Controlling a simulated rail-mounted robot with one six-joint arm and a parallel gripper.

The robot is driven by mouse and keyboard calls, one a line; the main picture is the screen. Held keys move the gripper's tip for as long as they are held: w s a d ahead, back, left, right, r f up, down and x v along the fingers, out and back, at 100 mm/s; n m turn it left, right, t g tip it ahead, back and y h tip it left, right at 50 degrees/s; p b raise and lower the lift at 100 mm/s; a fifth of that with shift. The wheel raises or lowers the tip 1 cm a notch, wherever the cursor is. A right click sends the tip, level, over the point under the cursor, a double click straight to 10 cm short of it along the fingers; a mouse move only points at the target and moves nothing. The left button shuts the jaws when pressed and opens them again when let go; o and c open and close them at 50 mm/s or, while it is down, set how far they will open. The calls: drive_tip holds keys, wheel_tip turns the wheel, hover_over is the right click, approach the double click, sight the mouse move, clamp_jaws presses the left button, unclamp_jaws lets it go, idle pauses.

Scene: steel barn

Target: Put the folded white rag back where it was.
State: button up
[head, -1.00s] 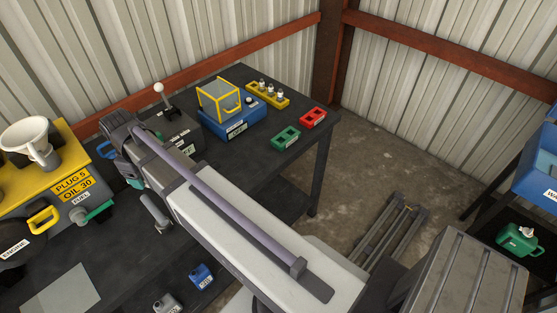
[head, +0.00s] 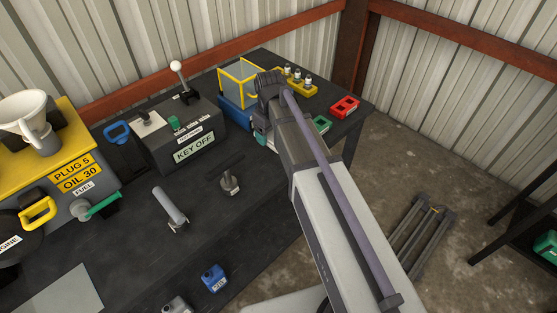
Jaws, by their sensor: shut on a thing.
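My gripper (head: 261,136) is over the far right part of the dark workbench (head: 250,262), in front of the blue box with the yellow frame and near the green block. It is mostly hidden behind my wrist and forearm. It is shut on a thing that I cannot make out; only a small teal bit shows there. I cannot identify the folded white rag anywhere in view. A flat pale grey sheet (head: 60,292) lies at the bench's front left.
A "KEY OFF" box (head: 180,140) with a lever stands left of my arm. The yellow-framed blue box (head: 236,112), yellow bottle rack (head: 308,86), red block (head: 345,106) and green block (head: 321,123) crowd the far end. Small upright parts stand mid-bench.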

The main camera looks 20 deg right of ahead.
sight(272, 157)
wheel_tip(272, 157, down, 10)
drive_tip(key=b, duration=0.8)
drive_tip(key=shift+r, duration=0.25)
drive_tip(key=shift+r+p, duration=0.3)
drive_tip(key=shift+p, duration=0.05)
drive_tip(key=shift+f, duration=0.25)
drive_tip(key=o, duration=0.9)
drive_tip(key=shift+r, duration=0.1)
